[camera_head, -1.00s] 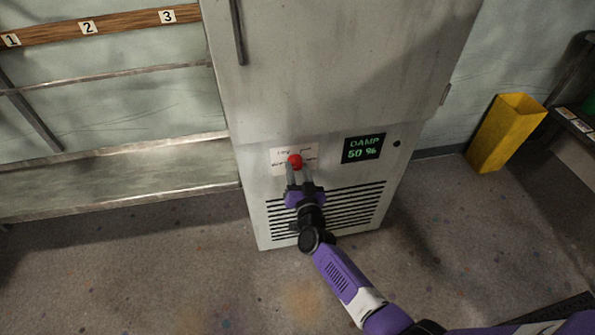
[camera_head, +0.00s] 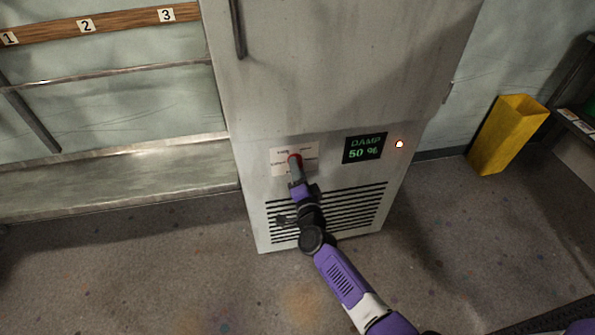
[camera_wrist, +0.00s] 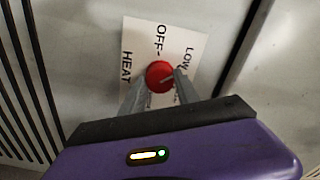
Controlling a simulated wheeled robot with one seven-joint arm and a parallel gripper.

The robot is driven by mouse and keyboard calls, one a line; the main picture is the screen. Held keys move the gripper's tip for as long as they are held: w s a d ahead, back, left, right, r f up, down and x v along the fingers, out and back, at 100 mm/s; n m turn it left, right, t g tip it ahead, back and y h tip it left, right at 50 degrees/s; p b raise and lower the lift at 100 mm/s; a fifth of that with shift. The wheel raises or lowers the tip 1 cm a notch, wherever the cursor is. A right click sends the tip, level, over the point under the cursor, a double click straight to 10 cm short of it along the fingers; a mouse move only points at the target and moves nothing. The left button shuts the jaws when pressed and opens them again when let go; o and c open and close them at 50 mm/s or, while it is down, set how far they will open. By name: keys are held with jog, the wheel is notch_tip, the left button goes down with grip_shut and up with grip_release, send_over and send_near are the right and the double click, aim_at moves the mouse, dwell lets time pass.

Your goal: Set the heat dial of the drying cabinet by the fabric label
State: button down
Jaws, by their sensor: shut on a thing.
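The drying cabinet (camera_head: 330,80) is tall and pale grey. Its red heat dial (camera_head: 294,157) sits on a white label plate (camera_head: 311,152) low on the front. In the wrist view the dial (camera_wrist: 159,75) lies between my gripper's fingers; my gripper (camera_head: 296,166) is shut on it. The label plate there reads OFF, LOW and HEAT; more lettering is hidden behind a finger. A pale mark on the dial points right, roughly to the LOW side; its exact setting is unclear. The display (camera_head: 364,148) reads DAMP 50 %. The lamp (camera_head: 399,144) beside it glows. No fabric label is readable here.
A slatted vent (camera_head: 350,208) is below the dial. A metal shelf (camera_head: 120,180) stands at left under a wooden rail (camera_head: 110,22) numbered 1, 2, 3. A yellow bin (camera_head: 507,135) stands at right. The floor in front is mostly clear.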

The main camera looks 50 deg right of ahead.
jog(key=shift+m, duration=0.4)
jog(key=c, duration=0.9)
grip_release()
jog(key=shift+s, duration=0.1)
jog(key=p+v, duration=0.1)
jog(key=v, duration=0.6)
jog(key=shift+s+a, duration=0.25)
